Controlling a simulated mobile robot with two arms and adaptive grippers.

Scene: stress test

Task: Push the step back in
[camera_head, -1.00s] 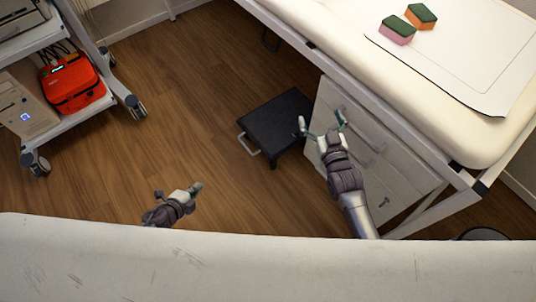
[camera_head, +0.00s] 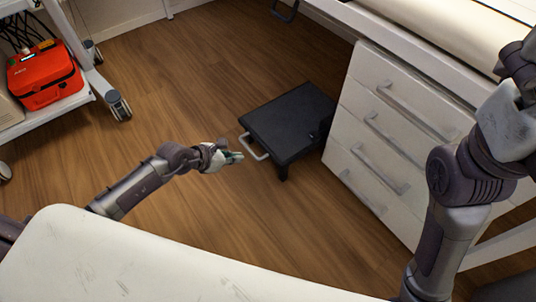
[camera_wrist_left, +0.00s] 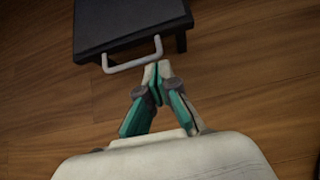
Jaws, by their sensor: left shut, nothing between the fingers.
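The step (camera_head: 290,118) is a low black stool with a grey handle (camera_head: 254,147) on its near left side. It stands on the wooden floor, partly beside the white drawer cabinet. My left gripper (camera_head: 238,157) is shut and empty, just left of the handle. In the left wrist view the step (camera_wrist_left: 125,22) is at the top, and the shut fingertips (camera_wrist_left: 156,68) point at its handle (camera_wrist_left: 132,58); whether they touch cannot be told. My right arm rises at the right of the head view, with its fingers out of the picture.
The white drawer cabinet (camera_head: 385,125) stands right of the step under the padded table (camera_head: 450,28). A wheeled cart with a red case (camera_head: 45,75) is at the upper left. The floor (camera_head: 180,85) between cart and step is clear.

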